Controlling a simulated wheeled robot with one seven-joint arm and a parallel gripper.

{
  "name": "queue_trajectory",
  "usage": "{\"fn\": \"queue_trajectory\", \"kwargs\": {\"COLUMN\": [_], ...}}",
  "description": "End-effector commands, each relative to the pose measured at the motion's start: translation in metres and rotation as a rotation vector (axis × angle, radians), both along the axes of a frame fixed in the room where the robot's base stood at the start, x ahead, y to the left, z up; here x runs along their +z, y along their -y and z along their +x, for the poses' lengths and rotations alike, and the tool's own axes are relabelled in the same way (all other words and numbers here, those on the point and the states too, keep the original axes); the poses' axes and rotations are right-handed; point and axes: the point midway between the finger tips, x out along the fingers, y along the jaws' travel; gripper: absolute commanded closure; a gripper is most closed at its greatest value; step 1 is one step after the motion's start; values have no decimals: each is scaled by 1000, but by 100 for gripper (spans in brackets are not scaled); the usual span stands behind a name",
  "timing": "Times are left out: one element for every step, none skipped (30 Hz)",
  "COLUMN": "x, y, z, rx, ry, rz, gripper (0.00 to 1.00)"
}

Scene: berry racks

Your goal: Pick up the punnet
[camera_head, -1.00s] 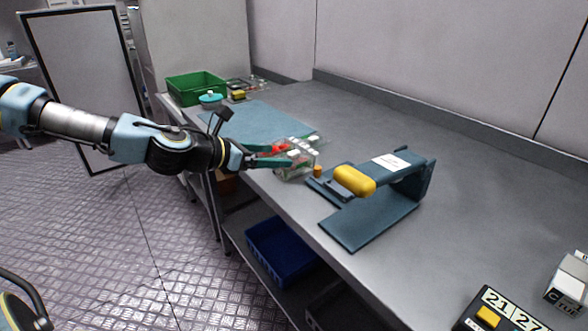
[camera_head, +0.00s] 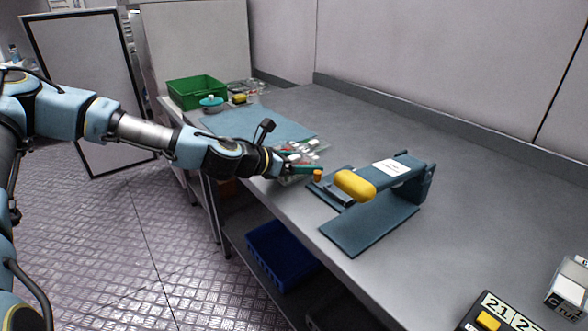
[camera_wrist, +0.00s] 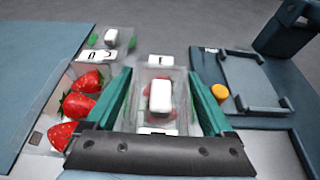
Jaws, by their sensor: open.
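A clear punnet (camera_wrist: 161,118) with red berries inside and a white block on top sits between the two green fingers of my gripper (camera_wrist: 160,100) in the wrist view. The fingers stand on either side of it and are open. In the head view my gripper (camera_head: 300,162) reaches over the near edge of the bench, and the punnet is mostly hidden by it. A second clear punnet with large strawberries (camera_wrist: 82,100) lies just left of the left finger. Another clear container with a white block (camera_wrist: 112,38) is farther off at upper left.
A blue sealing device with a yellow handle (camera_head: 354,183) stands close on the right, with a small orange knob (camera_wrist: 220,91) near my right finger. A blue mat (camera_head: 255,122) and green crate (camera_head: 197,91) lie farther back. A blue bin (camera_head: 281,253) is on the shelf below.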

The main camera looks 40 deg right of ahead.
Motion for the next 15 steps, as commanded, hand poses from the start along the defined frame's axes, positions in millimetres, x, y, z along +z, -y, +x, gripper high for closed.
{"fn": "queue_trajectory", "kwargs": {"x": [0, 0, 0, 0, 0, 0, 0, 0, 0, 0, 0, 0, 0, 0, 0], "y": [0, 0, 0, 0, 0, 0, 0, 0, 0, 0, 0, 0, 0, 0, 0], "z": [0, 0, 0, 0, 0, 0, 0, 0, 0, 0, 0, 0, 0, 0, 0], "rx": [0, 0, 0, 0, 0, 0, 0, 0, 0, 0, 0, 0, 0, 0, 0], "ry": [0, 0, 0, 0, 0, 0, 0, 0, 0, 0, 0, 0, 0, 0, 0], "rz": [0, 0, 0, 0, 0, 0, 0, 0, 0, 0, 0, 0, 0, 0, 0], "gripper": [13, 13, 13, 13, 16, 21, 24, 28, 32, 36, 39, 43, 47, 50, 55]}}
